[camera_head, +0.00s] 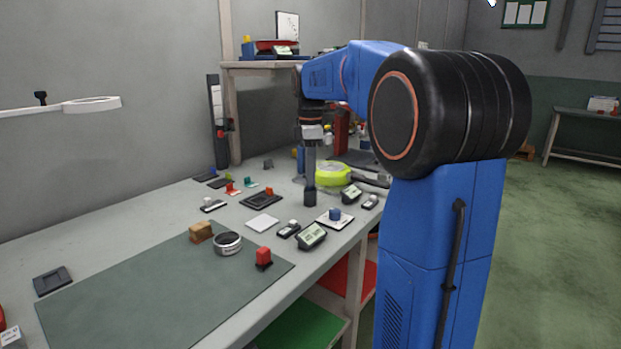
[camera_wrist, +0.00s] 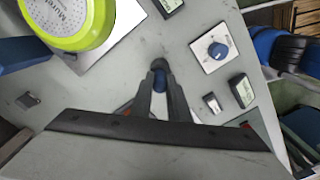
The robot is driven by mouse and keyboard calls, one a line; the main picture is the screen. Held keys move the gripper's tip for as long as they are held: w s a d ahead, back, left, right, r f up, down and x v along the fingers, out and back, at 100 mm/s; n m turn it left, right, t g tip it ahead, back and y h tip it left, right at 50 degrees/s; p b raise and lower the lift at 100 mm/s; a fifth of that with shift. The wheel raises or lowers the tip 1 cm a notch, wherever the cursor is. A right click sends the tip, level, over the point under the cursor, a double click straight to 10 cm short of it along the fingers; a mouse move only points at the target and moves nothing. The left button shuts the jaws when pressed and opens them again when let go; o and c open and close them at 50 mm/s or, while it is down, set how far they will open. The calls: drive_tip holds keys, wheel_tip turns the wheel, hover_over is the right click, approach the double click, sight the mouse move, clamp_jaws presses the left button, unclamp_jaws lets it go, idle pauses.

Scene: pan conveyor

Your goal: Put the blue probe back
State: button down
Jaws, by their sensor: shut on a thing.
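My gripper (camera_head: 310,198) points straight down over the bench, between the lime green pan and the blue knob. In the wrist view my gripper (camera_wrist: 160,80) has its fingers drawn together around a small blue piece, which looks like the blue probe (camera_wrist: 159,84). A dark round end shows just past the fingertips. The fingers hide most of the probe, and I cannot tell whether it touches the bench. In the head view the probe is hidden.
The lime green pan (camera_head: 335,173) stands on a plate behind my gripper. A blue knob (camera_head: 335,214) on a white square and small display units (camera_head: 312,235) lie nearby. Black trays, coloured blocks and a green mat (camera_head: 160,290) cover the bench further left.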

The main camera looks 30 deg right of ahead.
drive_tip(key=shift+f, duration=0.5)
drive_tip(key=shift+f, duration=0.1)
drive_tip(key=c, duration=1.7)
unclamp_jaws()
wheel_tip(320, 180, up, 12)
drive_tip(key=shift+r, duration=0.1)
